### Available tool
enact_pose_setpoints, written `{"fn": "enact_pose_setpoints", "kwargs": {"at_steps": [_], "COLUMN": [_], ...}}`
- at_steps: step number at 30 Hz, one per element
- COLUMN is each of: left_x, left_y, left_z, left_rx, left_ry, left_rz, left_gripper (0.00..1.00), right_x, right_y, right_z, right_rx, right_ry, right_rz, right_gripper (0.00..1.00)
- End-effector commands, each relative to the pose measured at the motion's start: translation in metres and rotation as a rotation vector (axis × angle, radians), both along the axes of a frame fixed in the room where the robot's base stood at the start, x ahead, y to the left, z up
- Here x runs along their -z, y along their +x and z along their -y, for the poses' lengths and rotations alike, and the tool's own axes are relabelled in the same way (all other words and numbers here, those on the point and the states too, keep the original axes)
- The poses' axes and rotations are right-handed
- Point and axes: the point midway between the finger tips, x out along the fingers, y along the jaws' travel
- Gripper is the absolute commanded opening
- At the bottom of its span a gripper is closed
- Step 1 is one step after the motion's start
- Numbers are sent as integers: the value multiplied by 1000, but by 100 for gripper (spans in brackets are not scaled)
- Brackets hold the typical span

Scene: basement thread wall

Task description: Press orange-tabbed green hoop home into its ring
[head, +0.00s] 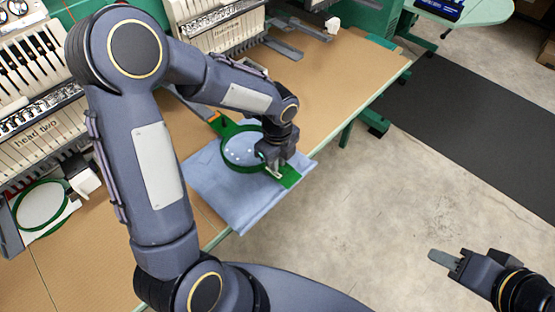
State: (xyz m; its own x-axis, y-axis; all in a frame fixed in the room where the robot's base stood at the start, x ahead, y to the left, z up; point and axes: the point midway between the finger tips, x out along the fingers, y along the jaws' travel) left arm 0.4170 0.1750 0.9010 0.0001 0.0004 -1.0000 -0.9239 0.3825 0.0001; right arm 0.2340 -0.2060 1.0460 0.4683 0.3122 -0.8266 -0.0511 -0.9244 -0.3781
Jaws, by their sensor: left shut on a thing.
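The green hoop (223,152) is over a light blue cloth (215,185) on the table, with pale cloth and several small white spots inside it. Its orange tab (214,117) shows at the far left end, and a green end plate (291,178) shows at the near right. My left gripper (275,172) is shut on the hoop's near right side, partly hiding that side. A separate ring is not distinguishable, and I cannot tell how deep the hoop sits. My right gripper (438,257) is away over the floor at lower right, with no object seen in it; its finger gap is unclear.
The tan table (325,85) has free room to the right of the hoop. Embroidery heads (45,120) line the left and back. Another green hoop (40,205) is at far left. The cloth hangs over the table's front edge. Floor and a dark mat (470,110) lie right.

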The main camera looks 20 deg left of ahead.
Motion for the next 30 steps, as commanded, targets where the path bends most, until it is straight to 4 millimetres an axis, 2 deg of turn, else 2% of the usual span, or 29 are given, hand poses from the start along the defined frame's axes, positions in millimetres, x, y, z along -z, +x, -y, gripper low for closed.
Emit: {"fn": "enact_pose_setpoints", "kwargs": {"at_steps": [30], "left_x": [14], "left_y": [0], "left_z": [0], "left_rx": [0], "left_ry": [0], "left_rz": [0], "left_gripper": [0], "right_x": [11], "right_y": [0], "right_z": [0], "right_rx": [0], "right_ry": [0], "right_rz": [0], "right_gripper": [37]}}
